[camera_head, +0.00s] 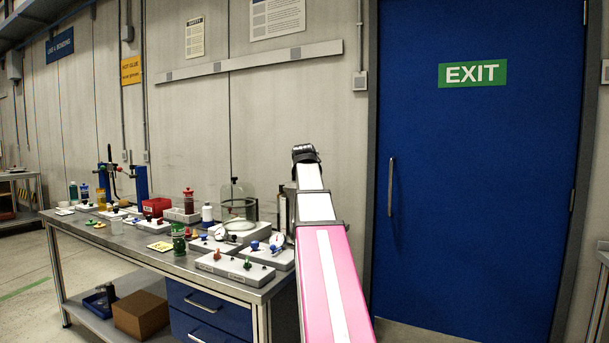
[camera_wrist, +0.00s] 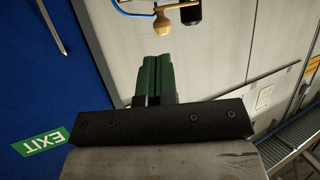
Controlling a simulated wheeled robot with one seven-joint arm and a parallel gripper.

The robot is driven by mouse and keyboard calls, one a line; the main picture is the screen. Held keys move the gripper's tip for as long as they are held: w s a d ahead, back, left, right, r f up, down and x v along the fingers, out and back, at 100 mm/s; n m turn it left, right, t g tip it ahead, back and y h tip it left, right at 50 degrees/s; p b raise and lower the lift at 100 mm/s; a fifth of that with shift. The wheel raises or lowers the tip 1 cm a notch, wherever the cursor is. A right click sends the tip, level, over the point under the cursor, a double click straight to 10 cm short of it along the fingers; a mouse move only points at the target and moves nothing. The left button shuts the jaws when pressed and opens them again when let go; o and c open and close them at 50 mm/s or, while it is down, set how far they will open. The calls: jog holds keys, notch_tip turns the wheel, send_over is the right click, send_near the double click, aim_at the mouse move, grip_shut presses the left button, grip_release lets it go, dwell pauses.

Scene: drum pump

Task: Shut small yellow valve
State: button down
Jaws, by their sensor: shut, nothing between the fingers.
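My gripper (camera_wrist: 157,58) shows in the wrist view with its two green fingers side by side, shut and empty. Just beyond the fingertips is a rounded yellow-tan piece (camera_wrist: 160,23), apart from them in the picture. I cannot tell whether it is the small yellow valve. In the head view, a small yellow piece (camera_head: 99,225) lies among the parts on the workbench, too small to identify as a valve. The fingers are not visible in the head view, where my arm reaches up past the right end of the bench.
The workbench (camera_head: 150,262) holds grey blocks with coloured knobs, several bottles and a glass bell jar (camera_head: 238,205). A blue door (camera_head: 470,200) stands at right. In the wrist view, a blue hose (camera_wrist: 122,10) and a black cylinder (camera_wrist: 190,13) flank the tan piece.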

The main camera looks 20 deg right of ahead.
jog(key=s+r, duration=0.3)
jog(key=s, duration=0.4)
jog(key=shift+s+a, duration=0.15)
jog(key=shift+a, duration=0.3)
